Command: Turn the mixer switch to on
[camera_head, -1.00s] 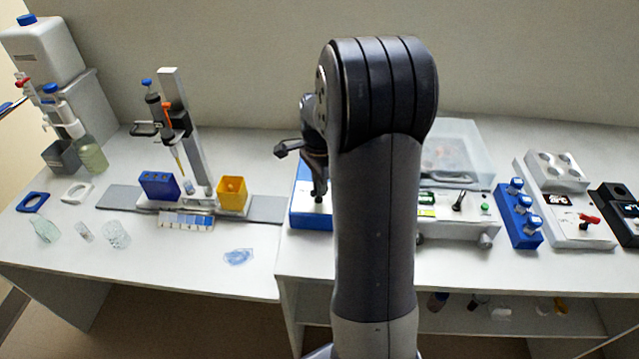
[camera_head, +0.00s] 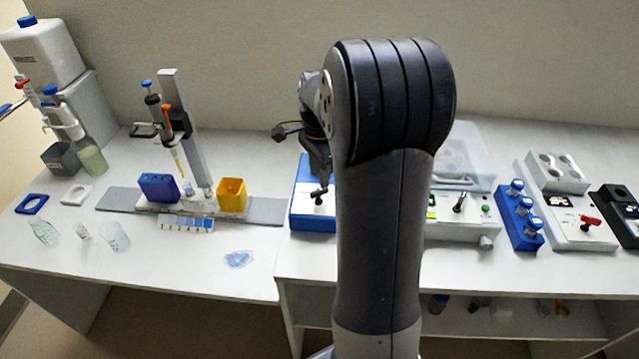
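My gripper (camera_head: 319,194) shows only in part, left of my large arm link, low over a blue-edged, white-topped device (camera_head: 302,214). Its fingers are small and dark, and I cannot tell whether they are open or touch anything. The arm link hides the right part of that device. Which unit is the mixer is not clear. A white unit (camera_head: 466,230) right of my arm has a dark toggle (camera_head: 459,203) and a green button. Farther right, a grey unit with round wells (camera_head: 568,232) carries a red lever switch (camera_head: 590,222).
A blue rack with capped bottles (camera_head: 518,218) stands between the two units; a black device (camera_head: 618,206) is at the right edge. On the left bench are a pipette stand (camera_head: 185,130), a yellow box (camera_head: 232,194) and glassware.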

